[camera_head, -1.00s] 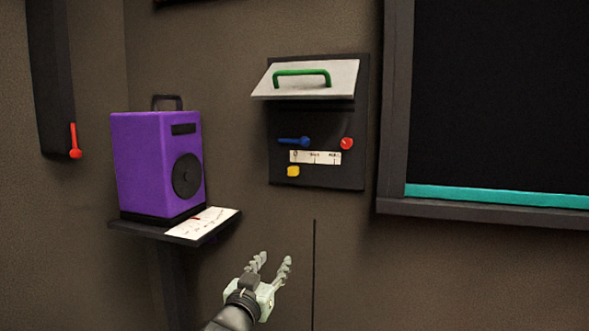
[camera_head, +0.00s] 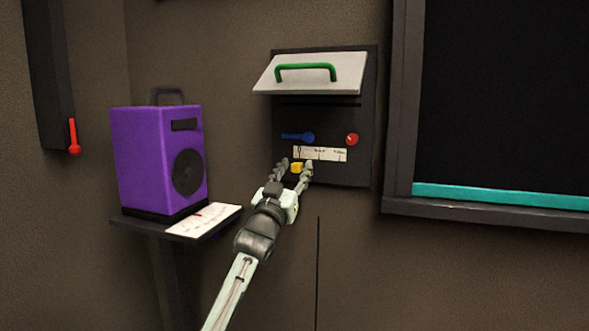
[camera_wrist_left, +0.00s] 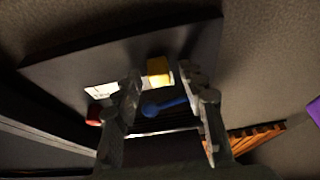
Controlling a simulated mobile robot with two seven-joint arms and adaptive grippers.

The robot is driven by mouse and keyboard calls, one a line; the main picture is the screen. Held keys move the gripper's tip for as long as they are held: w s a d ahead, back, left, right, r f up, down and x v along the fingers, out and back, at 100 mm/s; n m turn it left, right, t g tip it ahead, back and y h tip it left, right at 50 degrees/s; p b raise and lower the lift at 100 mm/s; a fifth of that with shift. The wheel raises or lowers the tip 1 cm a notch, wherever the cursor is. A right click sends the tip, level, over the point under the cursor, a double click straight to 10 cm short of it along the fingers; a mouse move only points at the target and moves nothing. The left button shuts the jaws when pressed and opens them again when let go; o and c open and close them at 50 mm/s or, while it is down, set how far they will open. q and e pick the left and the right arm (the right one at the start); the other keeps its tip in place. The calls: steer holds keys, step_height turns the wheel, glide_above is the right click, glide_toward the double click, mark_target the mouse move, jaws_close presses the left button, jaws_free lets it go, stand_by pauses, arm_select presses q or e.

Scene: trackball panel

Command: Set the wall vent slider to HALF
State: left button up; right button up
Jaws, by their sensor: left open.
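The yellow slider knob (camera_head: 297,168) sits at the left end of the dark wall panel (camera_head: 340,176), just below a white scale strip (camera_head: 325,154) with small marks. It also shows in the left wrist view (camera_wrist_left: 158,68), where the panel looks turned over. My left gripper (camera_head: 295,165) is open, with one finger on each side of the knob in the picture. Whether the fingers touch it or still stand in front of it I cannot tell. The printed words on the strip are too small to read surely. My right gripper is not in view.
Above the strip are a blue lever (camera_head: 298,137) and a red knob (camera_head: 352,139). A tilted pale flap (camera_head: 345,75) with a green handle (camera_head: 305,68) juts out above. A purple box (camera_head: 150,160) stands on a small shelf at left. A dark framed board (camera_head: 500,100) is at right.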

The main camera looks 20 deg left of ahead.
arm_select(q)
steer(key=shift+c, duration=0.6)
jaws_close()
steer(key=shift+w+f, duration=0.1)
